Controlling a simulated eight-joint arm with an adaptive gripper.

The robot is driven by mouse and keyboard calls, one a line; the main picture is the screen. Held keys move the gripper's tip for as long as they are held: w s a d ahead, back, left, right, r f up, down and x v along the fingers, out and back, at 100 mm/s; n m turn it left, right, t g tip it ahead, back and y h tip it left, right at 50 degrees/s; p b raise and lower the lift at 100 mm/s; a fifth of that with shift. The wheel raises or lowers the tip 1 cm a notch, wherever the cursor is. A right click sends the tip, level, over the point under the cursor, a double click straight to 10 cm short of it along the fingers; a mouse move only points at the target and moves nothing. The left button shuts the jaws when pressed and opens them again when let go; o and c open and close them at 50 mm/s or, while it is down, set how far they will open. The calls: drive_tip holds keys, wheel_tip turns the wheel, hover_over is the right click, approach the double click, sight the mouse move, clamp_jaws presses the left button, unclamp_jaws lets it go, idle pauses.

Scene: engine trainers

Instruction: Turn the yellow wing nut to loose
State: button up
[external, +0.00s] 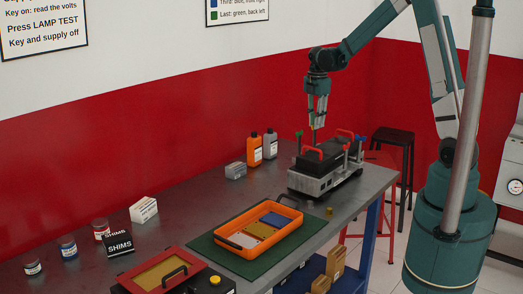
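The engine trainer (318,180), a grey block with a black top and red handles, stands at the right end of the bench. A green wing-shaped piece (299,135) stands up at its back left, and a small blue piece (361,138) shows at its back right. I cannot make out a yellow wing nut on it; it may be hidden or too small. My gripper (318,124) points down just above the back of the trainer. A thin dark upright shape shows below its fingertips. The fingers look close together, but whether they hold anything is unclear.
A small brass-yellow piece (329,211) lies by the bench's front edge. An orange tray (232,251) sits on a green mat (286,254). Two bottles (262,147) stand left of the trainer. A box with a yellow knob (215,280) is in front.

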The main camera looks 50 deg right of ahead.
drive_tip(key=shift+r, duration=0.15)
wheel_tip(320, 180, up, 12)
idle(0.9)
drive_tip(key=shift+f+p, duration=0.25)
drive_tip(key=shift+p, duration=0.25)
wheel_tip(320, 180, down, 4)
drive_tip(key=p, duration=0.2)
drive_tip(key=n+p, duration=0.1)
drive_tip(key=p, duration=0.2)
drive_tip(key=shift+a+r+p, duration=0.1)
drive_tip(key=shift+r+p, duration=0.15)
drive_tip(key=shift+p, duration=0.05)
drive_tip(key=shift+f, duration=0.2)
drive_tip(key=shift+f, duration=3.9)
